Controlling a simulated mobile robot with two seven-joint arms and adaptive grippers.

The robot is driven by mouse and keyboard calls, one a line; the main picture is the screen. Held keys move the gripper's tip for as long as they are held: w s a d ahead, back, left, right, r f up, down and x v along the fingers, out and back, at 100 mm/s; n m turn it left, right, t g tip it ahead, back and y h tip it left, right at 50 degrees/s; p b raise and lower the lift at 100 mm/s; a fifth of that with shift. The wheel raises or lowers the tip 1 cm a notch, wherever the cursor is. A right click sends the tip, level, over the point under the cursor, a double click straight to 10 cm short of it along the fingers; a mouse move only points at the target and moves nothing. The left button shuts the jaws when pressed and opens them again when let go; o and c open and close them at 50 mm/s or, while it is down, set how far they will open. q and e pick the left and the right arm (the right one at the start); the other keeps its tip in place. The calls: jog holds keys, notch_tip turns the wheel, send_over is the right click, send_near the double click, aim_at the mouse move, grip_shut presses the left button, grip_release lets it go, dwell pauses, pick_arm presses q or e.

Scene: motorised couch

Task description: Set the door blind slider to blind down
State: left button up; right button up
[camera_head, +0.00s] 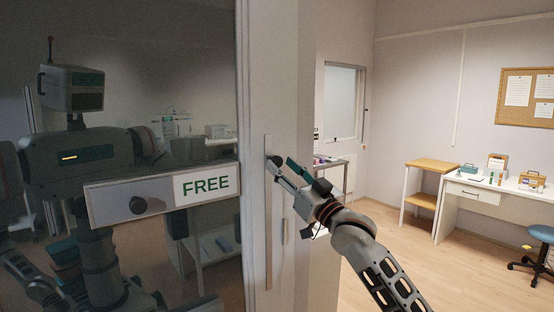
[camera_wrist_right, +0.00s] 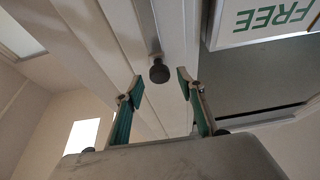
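A pale vertical slider track (camera_head: 268,235) runs down the door frame to the right of the dark glass. Its dark round knob (camera_head: 274,161) is near the top of the track. In the right wrist view the knob (camera_wrist_right: 159,73) shows between the fingertips, with a gap on each side. My right gripper (camera_head: 284,165) is at the knob, reaching in from the right. It also shows in the right wrist view (camera_wrist_right: 160,84), open, with its green-padded fingers apart. My left gripper is not directly in view.
Behind, a desk (camera_head: 490,195), a small wooden-topped stand (camera_head: 432,165) and a blue stool (camera_head: 541,234) stand right. The floor between is clear.

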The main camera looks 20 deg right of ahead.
aim_at(279, 162)
jog(key=shift+x, duration=1.7)
pick_arm(q)
jog(key=shift+s+a, duration=0.15)
jog(key=shift+a, duration=0.15)
